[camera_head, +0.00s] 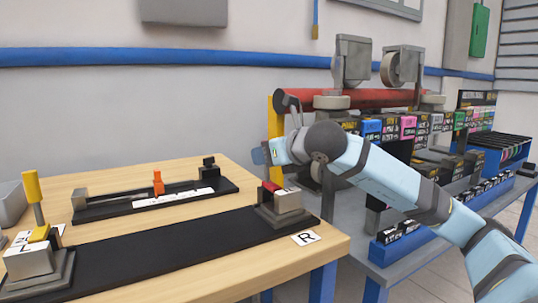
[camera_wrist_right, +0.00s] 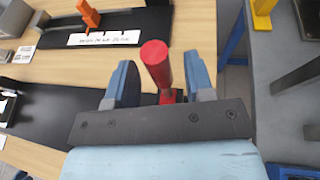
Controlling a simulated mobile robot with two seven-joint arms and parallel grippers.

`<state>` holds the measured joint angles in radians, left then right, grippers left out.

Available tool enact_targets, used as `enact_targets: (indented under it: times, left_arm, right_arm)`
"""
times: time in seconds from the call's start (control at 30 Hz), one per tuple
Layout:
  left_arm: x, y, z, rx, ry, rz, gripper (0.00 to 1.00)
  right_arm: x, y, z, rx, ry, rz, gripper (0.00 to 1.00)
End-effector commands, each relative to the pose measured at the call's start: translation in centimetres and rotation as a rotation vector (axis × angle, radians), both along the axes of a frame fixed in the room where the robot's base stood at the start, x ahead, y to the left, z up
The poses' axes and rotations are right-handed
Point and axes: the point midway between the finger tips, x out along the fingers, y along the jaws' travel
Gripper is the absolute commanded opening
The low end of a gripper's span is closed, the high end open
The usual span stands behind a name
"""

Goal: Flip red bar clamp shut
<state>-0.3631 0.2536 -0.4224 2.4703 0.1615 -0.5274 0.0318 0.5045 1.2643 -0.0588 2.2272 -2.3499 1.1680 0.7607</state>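The red bar clamp (camera_head: 270,186) is at the right end of the long black base on the wooden table, by the R label. Its round red handle (camera_wrist_right: 157,66) shows in the right wrist view, pointing up toward the camera. My right gripper (camera_head: 262,155) is above and just behind the clamp. In the wrist view its two blue fingers (camera_wrist_right: 160,83) are apart, one on each side of the red handle, with visible gaps. The clamp's lower part is mostly hidden by my gripper in that view. My left gripper is not in view.
A yellow-handled clamp (camera_head: 33,190) stands at the base's left end. An orange slider (camera_head: 158,182) sits on a smaller black rail behind. A grey bench (camera_head: 350,222) with a red roller (camera_head: 375,98) and coloured boxes is at right.

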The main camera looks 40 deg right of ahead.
Motion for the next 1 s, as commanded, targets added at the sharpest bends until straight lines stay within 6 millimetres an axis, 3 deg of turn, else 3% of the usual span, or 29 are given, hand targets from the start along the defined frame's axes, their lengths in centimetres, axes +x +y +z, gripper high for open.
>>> enact_targets:
  times: [0.17, 0.33, 1.0]
  left_arm:
    - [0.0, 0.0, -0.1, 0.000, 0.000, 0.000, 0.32]
    - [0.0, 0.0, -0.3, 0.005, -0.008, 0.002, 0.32]
    - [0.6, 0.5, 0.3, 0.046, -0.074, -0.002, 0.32]
  right_arm:
    - [-0.2, 0.0, 0.0, 0.000, 0.002, -0.001, 0.48]
    - [-1.6, 0.0, 0.3, -0.002, 0.002, -0.001, 0.48]
    - [-12.2, 0.7, 4.4, 0.002, -0.001, 0.002, 0.48]
